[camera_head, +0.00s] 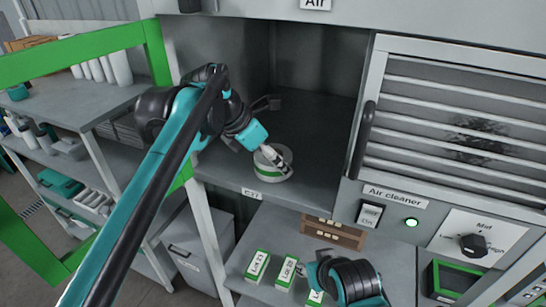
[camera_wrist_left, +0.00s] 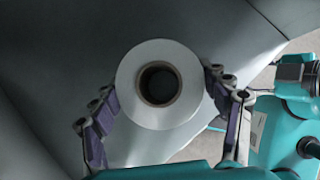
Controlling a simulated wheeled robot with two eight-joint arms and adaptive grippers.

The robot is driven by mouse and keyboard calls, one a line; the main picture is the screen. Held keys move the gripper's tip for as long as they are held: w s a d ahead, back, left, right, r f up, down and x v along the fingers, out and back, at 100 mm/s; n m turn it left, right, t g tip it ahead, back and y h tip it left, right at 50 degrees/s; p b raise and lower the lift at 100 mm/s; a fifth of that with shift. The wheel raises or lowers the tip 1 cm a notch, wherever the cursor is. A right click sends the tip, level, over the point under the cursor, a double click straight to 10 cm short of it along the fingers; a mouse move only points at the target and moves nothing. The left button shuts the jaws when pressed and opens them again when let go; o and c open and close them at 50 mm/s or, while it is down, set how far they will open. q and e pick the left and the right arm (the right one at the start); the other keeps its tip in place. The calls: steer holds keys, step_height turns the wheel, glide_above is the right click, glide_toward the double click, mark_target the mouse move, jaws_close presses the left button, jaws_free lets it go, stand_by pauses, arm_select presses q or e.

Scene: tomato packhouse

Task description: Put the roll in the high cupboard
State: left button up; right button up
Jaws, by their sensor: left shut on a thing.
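The white roll (camera_head: 272,165) is upright, low over or on the floor of the open cupboard (camera_head: 322,135), near its front edge. I cannot tell whether it touches the floor. My left gripper (camera_head: 272,155) is shut on the roll, with the arm reaching in from the left. In the left wrist view, the roll (camera_wrist_left: 133,75) shows its dark core end-on, and the purple fingers (camera_wrist_left: 168,110) are on either side of it. My right gripper is not visible; only part of that arm shows at the bottom.
A slatted air cleaner (camera_head: 455,120) with a black handle adjoins the cupboard's right side. A green-framed rack (camera_head: 155,50) stands left. Cupboard space behind and right of the roll is clear.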

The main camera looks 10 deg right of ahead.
arm_select(q)
steer(key=o, duration=1.3)
steer(key=v, duration=1.2)
steer(key=s+a+f+m+t+y, duration=0.1)
steer(key=s+a+f+m+y, duration=0.1)
steer(key=s+a+f+m, duration=0.2)
steer(key=s+a+f+m+t+y, duration=0.2)
steer(key=s+a+f+m, duration=0.3)
steer(key=a+f+m, duration=0.6)
steer(key=s+a+f+m+t+y, duration=0.1)
steer(key=s+a+f+m, duration=0.4)
steer(key=f, duration=1.2)
steer(key=a+m+y, duration=0.1)
steer(key=a+m, duration=0.1)
steer(key=a, duration=0.1)
steer(key=shift+f+t, duration=0.25)
steer(key=shift+t, duration=0.15)
